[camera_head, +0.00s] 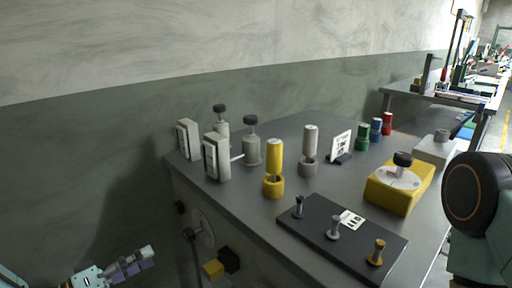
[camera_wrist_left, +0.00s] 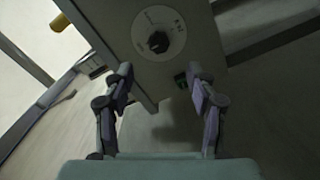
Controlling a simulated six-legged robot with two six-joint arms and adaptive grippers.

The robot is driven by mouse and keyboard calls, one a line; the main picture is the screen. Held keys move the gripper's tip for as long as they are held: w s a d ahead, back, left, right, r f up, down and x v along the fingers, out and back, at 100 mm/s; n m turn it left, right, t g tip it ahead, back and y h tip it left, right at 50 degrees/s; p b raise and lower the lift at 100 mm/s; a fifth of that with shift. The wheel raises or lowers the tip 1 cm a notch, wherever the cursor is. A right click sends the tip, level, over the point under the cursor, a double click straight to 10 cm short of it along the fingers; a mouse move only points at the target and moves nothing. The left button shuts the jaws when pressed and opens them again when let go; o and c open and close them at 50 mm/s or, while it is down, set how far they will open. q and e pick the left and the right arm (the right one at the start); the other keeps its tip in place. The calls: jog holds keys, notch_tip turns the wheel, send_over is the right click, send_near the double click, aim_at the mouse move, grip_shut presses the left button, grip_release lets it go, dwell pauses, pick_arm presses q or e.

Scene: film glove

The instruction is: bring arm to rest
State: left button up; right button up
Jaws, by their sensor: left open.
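My left gripper (camera_head: 138,264) is at the lower left of the head view, left of the grey table (camera_head: 262,225) and apart from it. In the left wrist view its two fingers (camera_wrist_left: 160,88) stand wide apart with nothing between them. Beyond the fingertips is the table's side panel with a round dial and black knob (camera_wrist_left: 158,42); the dial also shows in the head view (camera_head: 202,228). Part of my right arm shows at the right edge of the head view, but its gripper is out of view.
On the table stand a yellow cylinder in a ring (camera_head: 275,160), a grey cylinder (camera_head: 310,145), a yellow box with a black knob (camera_head: 398,190) and a dark board with several pegs (camera_head: 325,245). The wall is behind.

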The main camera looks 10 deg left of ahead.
pick_arm(q)
jog(key=s+d+f+g+y, duration=0.2)
jog(key=f+y, duration=0.2)
jog(key=f, duration=0.2)
jog(key=s+d+f+g+y, duration=0.2)
jog(key=s+f+g+y, duration=0.15)
jog(key=f, duration=0.35)
jog(key=s+d+f+m+g+y, duration=0.2)
jog(key=s+g, duration=0.2)
jog(key=s, duration=0.7)
jog(key=s+d+f+m+g+y, duration=0.2)
jog(key=s+g, duration=0.2)
jog(key=s, duration=0.7)
jog(key=shift+s+d+f, duration=0.3)
jog(key=shift+d, duration=0.05)
